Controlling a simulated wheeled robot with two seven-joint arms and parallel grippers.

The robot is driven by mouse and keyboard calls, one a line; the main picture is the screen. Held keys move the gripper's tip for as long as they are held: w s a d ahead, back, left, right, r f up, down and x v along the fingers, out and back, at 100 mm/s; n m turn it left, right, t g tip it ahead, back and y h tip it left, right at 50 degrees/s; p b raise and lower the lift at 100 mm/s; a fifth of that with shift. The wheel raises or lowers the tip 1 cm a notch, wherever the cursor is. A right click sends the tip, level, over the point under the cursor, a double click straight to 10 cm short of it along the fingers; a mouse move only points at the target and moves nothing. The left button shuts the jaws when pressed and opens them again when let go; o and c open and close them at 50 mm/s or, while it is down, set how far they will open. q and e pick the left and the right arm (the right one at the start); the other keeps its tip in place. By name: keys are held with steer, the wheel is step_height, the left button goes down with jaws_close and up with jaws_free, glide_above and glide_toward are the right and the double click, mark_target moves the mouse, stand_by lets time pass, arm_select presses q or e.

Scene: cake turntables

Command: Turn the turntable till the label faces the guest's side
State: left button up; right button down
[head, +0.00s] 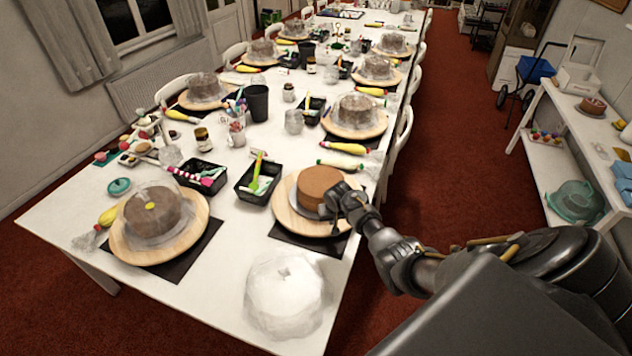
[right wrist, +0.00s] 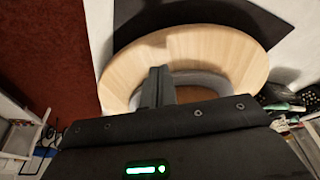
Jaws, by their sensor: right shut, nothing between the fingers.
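The wooden turntable (head: 287,215) stands on a dark mat near the right edge of the long white table, with a brown cake (head: 322,186) on it. Its pale wooden rim also shows in the right wrist view (right wrist: 215,43). No label can be made out on it. My right gripper (head: 338,208) is at the right side of the turntable, close beside the cake. In the right wrist view its fingers (right wrist: 158,88) are together over the turntable, with nothing between them. Whether they touch it I cannot tell. My left gripper is out of view.
A clear dome (head: 285,295) sits on the table in front of the turntable. A black tray (head: 258,182) is just left of it. Another turntable (head: 190,232) with a covered cake stands at the left. Several more covered cakes line the table. A side shelf (head: 570,115) stands at the right.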

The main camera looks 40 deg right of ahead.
mark_target(321, 229)
steer(key=shift+a, duration=0.15)
steer(key=shift+f, duration=0.1)
steer(key=shift+f+b, duration=1.1)
steer(key=shift+f, duration=0.25)
steer(key=shift+w+a, duration=0.1)
steer(key=shift+a, duration=0.05)
steer(key=shift+w+a, duration=0.35)
steer(key=shift+a, duration=0.35)
steer(key=shift+w+a, duration=0.3)
steer(key=shift+a, duration=0.4)
